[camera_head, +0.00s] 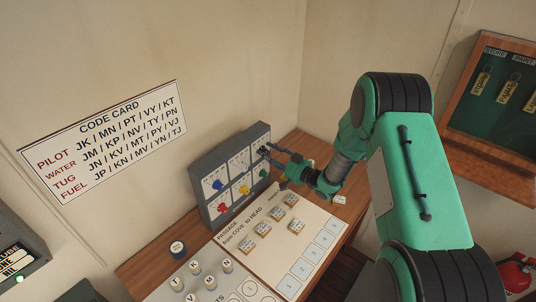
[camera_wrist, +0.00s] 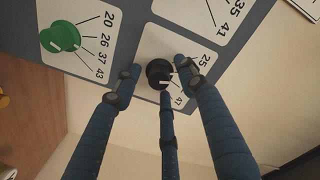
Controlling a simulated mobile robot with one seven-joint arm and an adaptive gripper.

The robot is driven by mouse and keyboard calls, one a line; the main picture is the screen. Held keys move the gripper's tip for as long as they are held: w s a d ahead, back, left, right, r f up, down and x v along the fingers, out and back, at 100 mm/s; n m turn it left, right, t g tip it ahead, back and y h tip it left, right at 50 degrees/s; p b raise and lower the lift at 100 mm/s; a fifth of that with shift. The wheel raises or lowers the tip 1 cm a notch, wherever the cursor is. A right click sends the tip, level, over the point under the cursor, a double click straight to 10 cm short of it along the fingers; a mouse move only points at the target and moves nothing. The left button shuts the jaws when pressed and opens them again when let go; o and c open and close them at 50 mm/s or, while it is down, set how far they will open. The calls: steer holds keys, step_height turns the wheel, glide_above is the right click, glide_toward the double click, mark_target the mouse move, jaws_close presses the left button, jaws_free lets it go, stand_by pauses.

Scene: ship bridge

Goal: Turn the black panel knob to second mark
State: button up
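The black panel knob (camera_wrist: 157,72) sits on a pale plate of the grey panel (camera_head: 204,171). In the wrist view, lines and the numbers 25 and 47 show beside it; finger parts hide some of the scale. A white pointer line shows on the knob, but I cannot tell which mark it meets. My gripper (camera_wrist: 157,68) is open, with one finger on each side of the knob and a third below it in the picture. Small gaps show between the side fingers and the knob. In the head view my gripper (camera_head: 268,153) is at the panel's right end and mostly hides the knob.
A green knob (camera_wrist: 60,37) sits left of the black one in the wrist view. Blue (camera_head: 217,184), red (camera_head: 222,207) and yellow (camera_head: 245,190) knobs are further left in the head view. Several tiles lie on the passage board (camera_head: 283,258) in front. Walls stand close behind.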

steer(key=v, duration=1.2)
stand_by(0.3)
steer(key=shift+r, duration=0.1)
stand_by(0.3)
